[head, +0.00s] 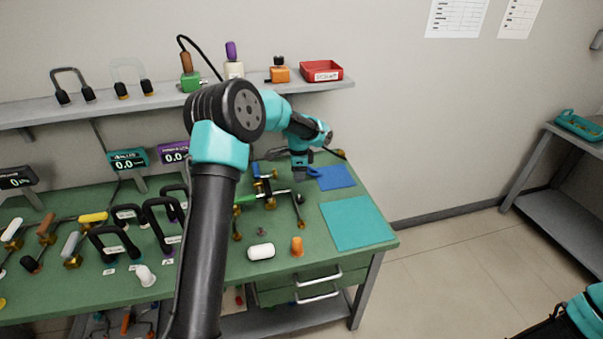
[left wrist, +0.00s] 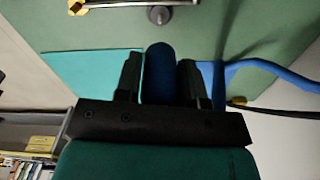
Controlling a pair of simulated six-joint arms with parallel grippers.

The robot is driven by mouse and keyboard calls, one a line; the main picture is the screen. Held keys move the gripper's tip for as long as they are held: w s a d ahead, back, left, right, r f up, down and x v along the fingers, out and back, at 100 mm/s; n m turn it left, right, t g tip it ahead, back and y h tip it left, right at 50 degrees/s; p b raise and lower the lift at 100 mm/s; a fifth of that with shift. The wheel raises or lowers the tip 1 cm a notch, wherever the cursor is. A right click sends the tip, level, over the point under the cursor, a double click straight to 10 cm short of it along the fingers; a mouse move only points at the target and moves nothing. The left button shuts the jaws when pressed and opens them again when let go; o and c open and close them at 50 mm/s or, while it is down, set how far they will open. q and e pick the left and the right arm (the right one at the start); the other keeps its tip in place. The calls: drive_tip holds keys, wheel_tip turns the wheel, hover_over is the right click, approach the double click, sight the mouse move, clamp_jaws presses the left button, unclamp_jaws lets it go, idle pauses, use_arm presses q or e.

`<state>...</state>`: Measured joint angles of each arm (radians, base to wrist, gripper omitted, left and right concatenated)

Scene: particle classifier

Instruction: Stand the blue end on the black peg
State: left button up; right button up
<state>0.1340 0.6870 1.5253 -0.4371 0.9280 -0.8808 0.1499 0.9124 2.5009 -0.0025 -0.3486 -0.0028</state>
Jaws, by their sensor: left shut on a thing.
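My left gripper (head: 299,172) is over the right part of the green bench; its fingers are hard to make out in the head view. In the left wrist view my left gripper (left wrist: 159,82) is shut on a dark blue rounded end (left wrist: 159,70), one black finger on each side. The blue end sticks out beyond the fingertips. A dark round peg (left wrist: 158,14) stands on the bench ahead of it, apart from it. My right gripper is not in view.
A teal mat (head: 358,223) lies at the bench's right front, and a blue mat (head: 337,177) behind it. A white capsule (head: 261,251) and an orange piece (head: 297,246) lie near the front edge. Black handles (head: 163,222) and brass fittings crowd the left.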

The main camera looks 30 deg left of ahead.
use_arm(q)
drive_tip(key=shift+f, duration=2.9)
drive_tip(key=shift+f, duration=1.75)
drive_tip(key=o, duration=1)
wheel_tip(320, 180, up, 17)
drive_tip(key=shift+r, duration=0.2)
idle(0.7)
